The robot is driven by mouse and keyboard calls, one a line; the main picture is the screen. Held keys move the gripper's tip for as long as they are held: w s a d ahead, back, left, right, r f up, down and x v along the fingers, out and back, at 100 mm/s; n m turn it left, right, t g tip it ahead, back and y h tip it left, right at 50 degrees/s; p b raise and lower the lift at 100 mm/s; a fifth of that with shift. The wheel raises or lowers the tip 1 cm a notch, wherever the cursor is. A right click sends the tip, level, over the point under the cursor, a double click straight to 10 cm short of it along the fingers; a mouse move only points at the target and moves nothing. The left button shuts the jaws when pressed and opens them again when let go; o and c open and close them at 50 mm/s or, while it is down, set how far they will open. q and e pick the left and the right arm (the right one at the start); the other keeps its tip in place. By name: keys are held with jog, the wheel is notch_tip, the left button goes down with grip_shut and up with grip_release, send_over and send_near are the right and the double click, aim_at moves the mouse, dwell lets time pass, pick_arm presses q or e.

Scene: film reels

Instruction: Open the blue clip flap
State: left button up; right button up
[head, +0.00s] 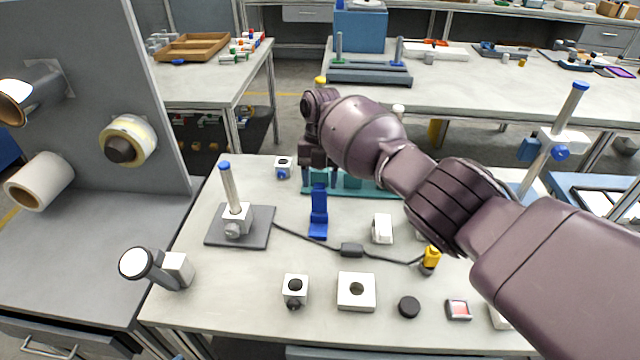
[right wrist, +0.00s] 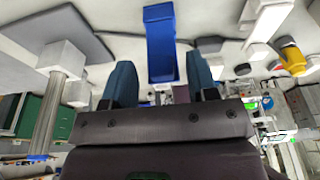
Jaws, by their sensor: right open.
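The blue clip (head: 318,218) stands near the middle of the table. It shows a tall narrow blue plate above a small blue base; the flap's exact angle is hard to tell. My right gripper (head: 318,170) is at the far side of the clip, pointing down, and partly hides what lies behind it. In the right wrist view the blue clip (right wrist: 160,45) lies between and beyond the two dark blue fingertips (right wrist: 161,82). The fingers are spread, with gaps on both sides of the clip, so the gripper is open and empty. My left gripper is not in view.
A teal rack (head: 350,184) stands behind the clip. A rod stand (head: 240,226) on a grey plate is at left, with a cable and inline box (head: 352,250) in front. A white block (head: 382,229), yellow plug (head: 431,258) and square holed block (head: 356,291) lie right and in front.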

jog(key=v, duration=0.9)
jog(key=shift+b, duration=0.35)
jog(key=shift+s, duration=0.1)
